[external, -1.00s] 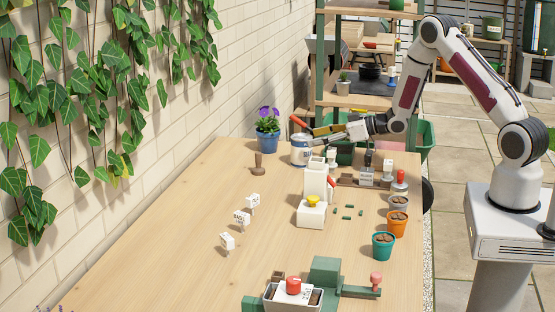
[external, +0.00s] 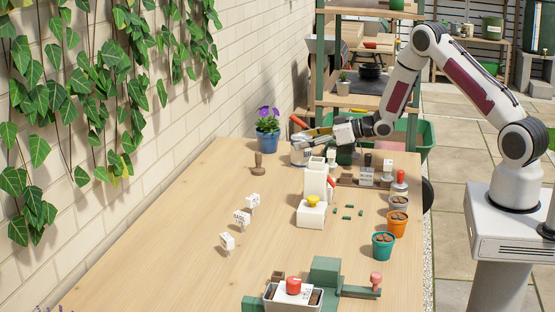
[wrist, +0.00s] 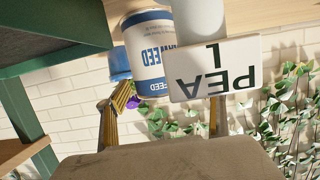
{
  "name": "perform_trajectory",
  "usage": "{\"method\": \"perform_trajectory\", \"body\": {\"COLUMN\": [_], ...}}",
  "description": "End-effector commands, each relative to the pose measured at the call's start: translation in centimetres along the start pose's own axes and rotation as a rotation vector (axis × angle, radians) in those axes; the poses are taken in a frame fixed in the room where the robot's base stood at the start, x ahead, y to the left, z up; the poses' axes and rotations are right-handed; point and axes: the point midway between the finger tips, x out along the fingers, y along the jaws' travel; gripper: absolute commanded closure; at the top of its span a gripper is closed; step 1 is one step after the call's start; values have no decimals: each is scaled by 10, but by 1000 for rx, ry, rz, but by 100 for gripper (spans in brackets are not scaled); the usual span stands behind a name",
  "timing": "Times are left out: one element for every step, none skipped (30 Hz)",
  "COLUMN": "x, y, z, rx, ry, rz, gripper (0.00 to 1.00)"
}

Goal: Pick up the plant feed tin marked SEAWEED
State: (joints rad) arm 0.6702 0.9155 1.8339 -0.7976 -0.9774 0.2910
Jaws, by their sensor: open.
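A white tin with a blue band (wrist: 147,52) shows upside down in the wrist view. "FEED" is readable on it; I cannot make out SEAWEED. In the external view the tin (external: 298,158) stands at the far end of the table, partly hidden by my gripper (external: 312,143). In the wrist view my gripper (wrist: 168,98) is open, its fingers apart. The tin appears beyond and between them, toward the left finger; I cannot tell whether they touch it.
A white sign reading "PEA" and "L" (wrist: 215,72) covers the tin's right side in the wrist view. A blue pot with purple flowers (external: 267,140) stands left of the tin. A white dispenser-like block (external: 314,190) stands nearer.

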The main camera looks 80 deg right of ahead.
Motion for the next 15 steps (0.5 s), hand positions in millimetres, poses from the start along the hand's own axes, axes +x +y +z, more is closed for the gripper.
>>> {"method": "perform_trajectory", "body": {"x": [4,6,7,8,9,10,10,10,10,10,10,10,10,10,10], "y": [0,0,0,0,0,0,0,0,0,0,0,0,0,0,0], "z": [0,0,0,0,0,0,0,0,0,0,0,0,0,0,0], "rx": [-1,-1,-1,-1,-1,-1,-1,-1,-1,-1,-1,-1,-1,-1,-1], "ry": [1,0,0,0,-1,0,0,0,0,0,0,0,0,0,0], "rz": [0,0,0,0,0,0,0,0,1,0,0,0,0,0,0], "gripper": [31,31,31,31,31,31,31,31,31,31,31,31,31,31,31]}}
